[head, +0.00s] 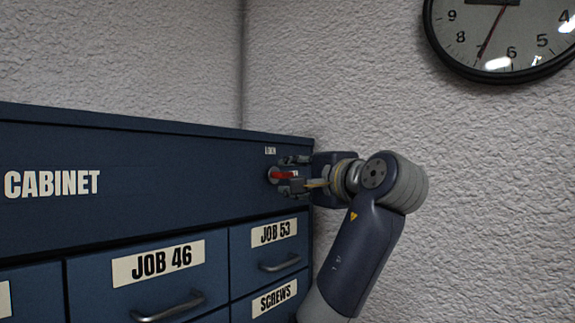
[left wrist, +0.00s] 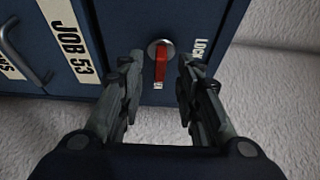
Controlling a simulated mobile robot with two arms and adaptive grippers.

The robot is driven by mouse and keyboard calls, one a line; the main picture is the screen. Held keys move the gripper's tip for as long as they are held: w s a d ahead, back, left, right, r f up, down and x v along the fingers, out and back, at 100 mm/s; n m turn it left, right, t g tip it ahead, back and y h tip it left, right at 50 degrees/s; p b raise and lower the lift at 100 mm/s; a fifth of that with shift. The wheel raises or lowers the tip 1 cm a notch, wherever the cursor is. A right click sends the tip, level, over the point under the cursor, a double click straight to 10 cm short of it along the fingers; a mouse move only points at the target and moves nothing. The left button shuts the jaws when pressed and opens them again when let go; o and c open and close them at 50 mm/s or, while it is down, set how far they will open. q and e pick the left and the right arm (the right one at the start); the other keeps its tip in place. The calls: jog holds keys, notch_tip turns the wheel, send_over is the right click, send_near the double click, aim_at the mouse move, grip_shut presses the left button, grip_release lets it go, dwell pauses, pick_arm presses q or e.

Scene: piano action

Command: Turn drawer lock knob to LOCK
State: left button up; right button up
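The lock knob is a round silver disc with a red handle (head: 282,175) on the blue cabinet's upper right front. It also shows in the left wrist view (left wrist: 161,66). The LOCK label (head: 270,151) is above the knob. The red handle points right, toward a second label that is mostly hidden by my gripper, not toward LOCK. My left gripper (head: 289,174) is at the knob. In the left wrist view the fingers (left wrist: 158,74) are open on either side of the red handle, with a gap on each side. My right gripper is not in view.
Below the knob are drawers with metal handles, labelled JOB 53 (head: 273,232), JOB 46 (head: 158,262) and SCREWS (head: 274,298). The cabinet front (head: 170,170) is flat and clear left of the knob. A white textured wall (head: 480,190) is right of the cabinet, with a clock (head: 500,35) high up.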

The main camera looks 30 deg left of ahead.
aim_at(285, 176)
pick_arm(q)
jog(key=shift+p+x, duration=0.45)
jog(key=shift+x, duration=0.8)
jog(key=shift+w+a, duration=0.2)
jog(key=shift+a, duration=0.15)
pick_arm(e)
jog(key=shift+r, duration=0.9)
pick_arm(q)
grip_shut()
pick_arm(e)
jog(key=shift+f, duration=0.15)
